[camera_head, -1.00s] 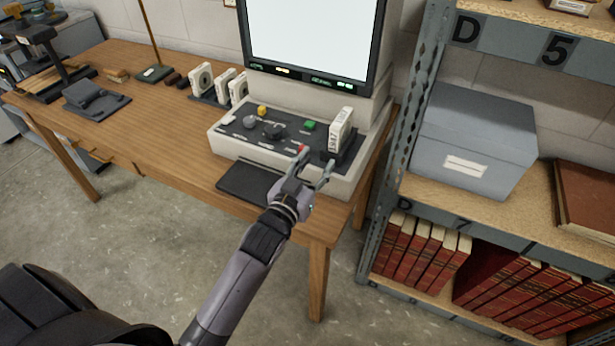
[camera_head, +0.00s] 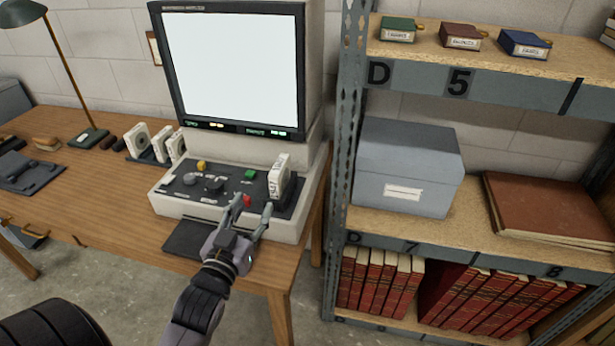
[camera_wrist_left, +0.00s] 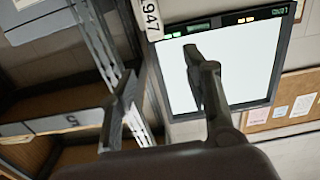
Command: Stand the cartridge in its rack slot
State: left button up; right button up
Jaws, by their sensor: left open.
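A white cartridge (camera_head: 280,177) stands upright in a dark holder at the right end of the reader's control panel. Its end, marked 947, shows at the top of the left wrist view (camera_wrist_left: 151,18). My left gripper (camera_head: 253,203) is open and empty, in front of the panel, a little below and left of the cartridge in the head view. Its spread fingers also show in the left wrist view (camera_wrist_left: 160,65). A low dark rack (camera_head: 147,161) with white cartridges (camera_head: 138,141) stands on the table left of the reader. My right gripper is not in view.
The reader's lit screen (camera_head: 240,65) rises behind the control panel (camera_head: 205,187), which has knobs and coloured buttons. A metal shelf (camera_head: 338,170) with a grey box (camera_head: 408,165) stands close on the right. The table (camera_head: 110,205) is bare in front of the rack.

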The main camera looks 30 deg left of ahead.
pick_arm(q)
jog(key=p, duration=0.2)
send_near(279, 164)
jog(key=x, duration=0.3)
jog(key=shift+w+a+r, duration=0.25)
jog(key=shift+w+a, duration=0.05)
jog(key=shift+a, duration=0.1)
jog(key=shift+d+f+p+x, duration=0.1)
jog(key=shift+f+x, duration=0.05)
jog(key=shift+x, duration=0.9)
jog(key=shift+d+f+p+x, duration=0.1)
jog(key=shift+x, duration=0.95)
jog(key=shift+d+f+p+x, duration=0.1)
jog(key=shift+f+x, duration=0.05)
jog(key=shift+x, duration=0.9)
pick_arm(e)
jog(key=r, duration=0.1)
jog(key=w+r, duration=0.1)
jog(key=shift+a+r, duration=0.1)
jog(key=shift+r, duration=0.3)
pick_arm(q)
grip_shut()
